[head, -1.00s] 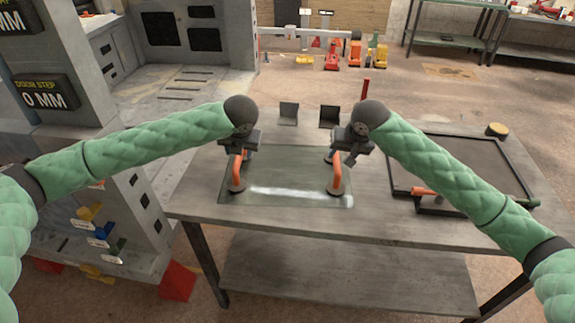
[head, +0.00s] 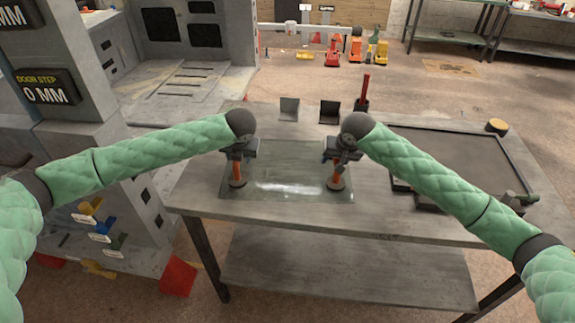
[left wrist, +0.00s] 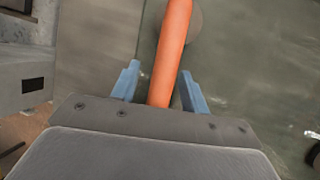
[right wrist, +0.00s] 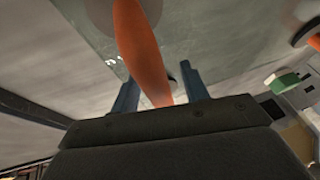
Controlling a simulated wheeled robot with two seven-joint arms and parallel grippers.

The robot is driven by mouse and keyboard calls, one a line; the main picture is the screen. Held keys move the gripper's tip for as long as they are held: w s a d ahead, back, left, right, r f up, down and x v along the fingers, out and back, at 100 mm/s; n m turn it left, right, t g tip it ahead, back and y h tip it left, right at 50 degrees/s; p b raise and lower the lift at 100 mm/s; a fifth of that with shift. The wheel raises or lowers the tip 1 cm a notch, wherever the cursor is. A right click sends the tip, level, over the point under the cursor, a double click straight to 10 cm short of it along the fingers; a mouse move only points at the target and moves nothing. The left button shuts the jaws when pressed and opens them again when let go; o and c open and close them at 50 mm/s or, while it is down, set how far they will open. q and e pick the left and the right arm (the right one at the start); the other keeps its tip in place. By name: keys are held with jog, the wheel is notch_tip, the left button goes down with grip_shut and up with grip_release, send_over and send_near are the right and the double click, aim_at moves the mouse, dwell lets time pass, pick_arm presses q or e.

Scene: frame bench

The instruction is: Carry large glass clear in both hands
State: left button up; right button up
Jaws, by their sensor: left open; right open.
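The large clear glass (head: 290,165) lies flat on the grey bench, with an orange suction handle near each end. My left gripper (head: 239,156) is over the left handle (head: 237,176). In the left wrist view its blue fingers (left wrist: 160,85) are open on both sides of the orange bar (left wrist: 170,50), with gaps. My right gripper (head: 335,158) is over the right handle (head: 337,180). In the right wrist view its fingers (right wrist: 160,88) stand open on either side of the orange bar (right wrist: 140,45). The glass appears to rest on the bench.
A dark framed tray (head: 465,150) lies on the bench to the right, partly behind my right arm. Two small dark brackets (head: 289,109) (head: 329,112) and a red post (head: 365,90) stand behind the glass. A grey machine (head: 140,190) stands close on the left.

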pick_arm(q)
jog(key=shift+f, duration=0.15)
pick_arm(e)
jog(key=shift+f, duration=0.1)
pick_arm(q)
grip_shut()
pick_arm(e)
grip_shut()
pick_arm(q)
jog(key=shift+w, duration=0.1)
dwell(1.0)
